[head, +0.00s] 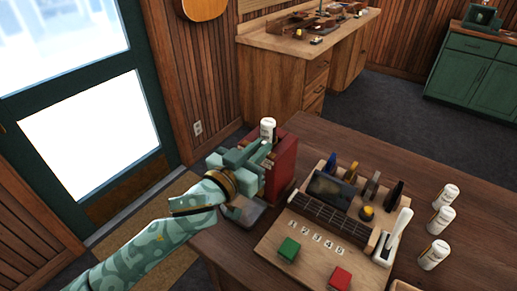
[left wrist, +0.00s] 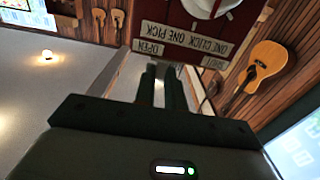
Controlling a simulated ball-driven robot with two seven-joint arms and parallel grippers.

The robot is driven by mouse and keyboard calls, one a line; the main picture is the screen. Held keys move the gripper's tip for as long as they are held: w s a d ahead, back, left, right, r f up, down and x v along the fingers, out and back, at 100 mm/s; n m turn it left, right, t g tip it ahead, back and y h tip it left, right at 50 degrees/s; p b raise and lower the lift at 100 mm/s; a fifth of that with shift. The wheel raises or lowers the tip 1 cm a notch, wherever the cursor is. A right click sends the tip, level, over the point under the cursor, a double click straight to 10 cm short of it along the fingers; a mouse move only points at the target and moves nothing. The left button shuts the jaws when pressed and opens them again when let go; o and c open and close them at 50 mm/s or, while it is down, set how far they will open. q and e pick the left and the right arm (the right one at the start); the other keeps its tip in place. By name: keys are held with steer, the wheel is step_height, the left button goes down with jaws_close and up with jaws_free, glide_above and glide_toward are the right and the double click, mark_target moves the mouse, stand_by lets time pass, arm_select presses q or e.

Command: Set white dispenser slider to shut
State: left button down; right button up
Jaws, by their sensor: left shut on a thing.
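The dispenser is a red box (head: 284,160) at the table's left back edge, with a white bottle (head: 268,127) at its top. My left gripper (head: 264,155) is at its front. In the left wrist view the red front (left wrist: 215,32) appears upside down, with an OPEN label (left wrist: 149,48) and a SHUT label (left wrist: 214,63). My left fingers (left wrist: 162,85) are close together just below the labels, nearer OPEN. They are shut on the slider, which is mostly hidden between them. My right gripper is not in view.
A wooden board (head: 313,242) with a fretboard, a green button (head: 289,249), a red button (head: 340,278) and a white lever (head: 398,233) stands right of the dispenser. Several white bottles (head: 441,222) stand at the right. A grey tray (head: 246,212) sits below my gripper.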

mark_target(243, 143)
arm_select(q)
steer(key=w+a, duration=0.1)
steer(key=w+a+p, duration=0.1)
steer(key=a, duration=0.1)
steer(key=shift+w+a, duration=0.1)
steer(key=c, duration=1.8)
jaws_free()
steer(key=o, duration=0.3)
steer(key=shift+a, duration=0.15)
steer(key=shift+o, duration=0.2)
